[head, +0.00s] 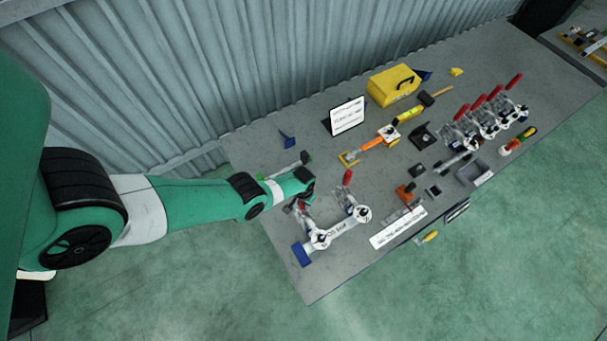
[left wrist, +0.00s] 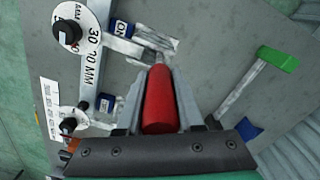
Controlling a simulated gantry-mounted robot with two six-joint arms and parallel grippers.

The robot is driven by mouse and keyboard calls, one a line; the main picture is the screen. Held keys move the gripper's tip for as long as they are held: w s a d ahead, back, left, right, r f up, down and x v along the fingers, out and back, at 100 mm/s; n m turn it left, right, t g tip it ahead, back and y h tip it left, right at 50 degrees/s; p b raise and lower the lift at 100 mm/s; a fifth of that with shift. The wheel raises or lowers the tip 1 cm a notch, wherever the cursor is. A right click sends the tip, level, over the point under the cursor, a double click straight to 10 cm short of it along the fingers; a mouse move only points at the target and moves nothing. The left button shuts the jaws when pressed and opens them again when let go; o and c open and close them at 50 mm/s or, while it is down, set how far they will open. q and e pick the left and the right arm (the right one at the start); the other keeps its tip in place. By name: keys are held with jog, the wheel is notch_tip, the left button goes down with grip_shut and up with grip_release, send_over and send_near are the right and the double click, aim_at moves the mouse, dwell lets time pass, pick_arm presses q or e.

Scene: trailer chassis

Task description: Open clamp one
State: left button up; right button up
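Two toggle clamps stand on the near left of the grey table. The nearer-left clamp (head: 318,238) has a white round dial and a blue block beside it; its handle is mostly hidden by my gripper in the head view. My left gripper (head: 300,202) is at this clamp. In the left wrist view, its two fingers (left wrist: 160,95) lie close along both sides of a red clamp handle (left wrist: 160,102), seemingly touching it. The other clamp (head: 356,208) has its red handle (head: 347,176) upright and free. My right gripper is not in view.
A green-headed hammer (left wrist: 278,59) lies beside the clamps. A small screen (head: 347,116), a yellow toolbox (head: 394,85) and several more red-handled clamps (head: 490,117) stand farther along the table (head: 290,108). A corrugated wall (head: 230,60) runs behind it.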

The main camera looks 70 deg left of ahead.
pick_arm(q)
grip_shut()
dwell(1.0)
